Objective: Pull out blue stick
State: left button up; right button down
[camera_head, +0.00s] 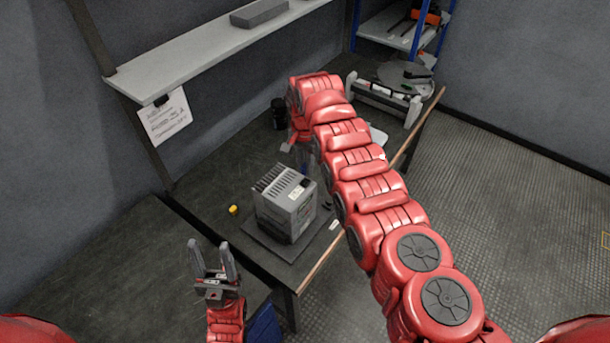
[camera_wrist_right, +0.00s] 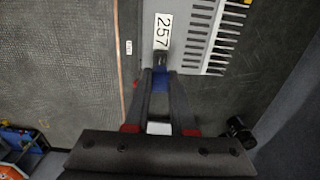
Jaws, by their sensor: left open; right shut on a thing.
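A grey box-shaped unit (camera_head: 287,203) with a slotted top stands on a dark base plate on the workbench. In the right wrist view the unit (camera_wrist_right: 203,22) shows a white label reading 257 and comb-like fins. My right gripper (camera_wrist_right: 161,74) is shut on the blue stick (camera_wrist_right: 160,85), beside the unit's edge near the label; only a small blue part shows between the fingers. I cannot tell how far the stick sits in the unit. In the head view my right arm reaches over and down behind the unit. My left gripper (camera_head: 211,246) is open and empty, left of the unit.
A small yellow object (camera_head: 233,210) lies on the bench left of the unit. A black cylinder (camera_head: 278,114) stands at the back by the wall. A grey shelf (camera_head: 205,50) hangs above. A rack with a red-orange tool (camera_head: 427,17) stands at the far right.

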jog(key=shift+r, duration=1.2)
